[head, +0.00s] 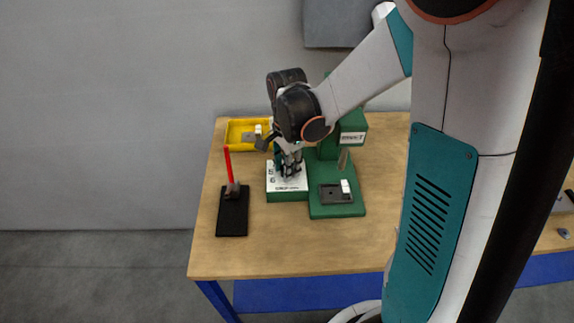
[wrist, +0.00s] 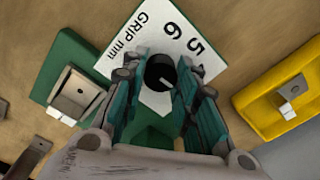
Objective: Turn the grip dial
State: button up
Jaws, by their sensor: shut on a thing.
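The grip dial is a round black knob (wrist: 160,72) with a pale pointer line, on a white panel (wrist: 205,50) marked "GRIP mm", 5 and 6. My gripper (wrist: 162,80) is over the panel with its fingers on either side of the knob, shut on it. In the head view my gripper (head: 289,165) points down at the panel (head: 287,187) on its green base, and it hides the knob there. The pointer line slants toward the lower right in the wrist view.
A green machine (head: 350,203) with a dark plate and small white block stands right of the panel. A yellow tray (head: 235,136) lies behind left. A black stand (head: 232,217) with an upright red lever is at left. The table front is clear.

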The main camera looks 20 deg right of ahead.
jog(key=n, duration=0.3)
jog(key=shift+n, duration=0.3)
jog(key=n, duration=0.3)
jog(key=shift+n, duration=0.4)
jog(key=n, duration=0.4)
jog(key=shift+w+a, duration=0.1)
jog(key=shift+n, duration=1.8)
jog(key=o, duration=1.1)
jog(key=shift+c, duration=0.2)
jog(key=shift+r, duration=0.1)
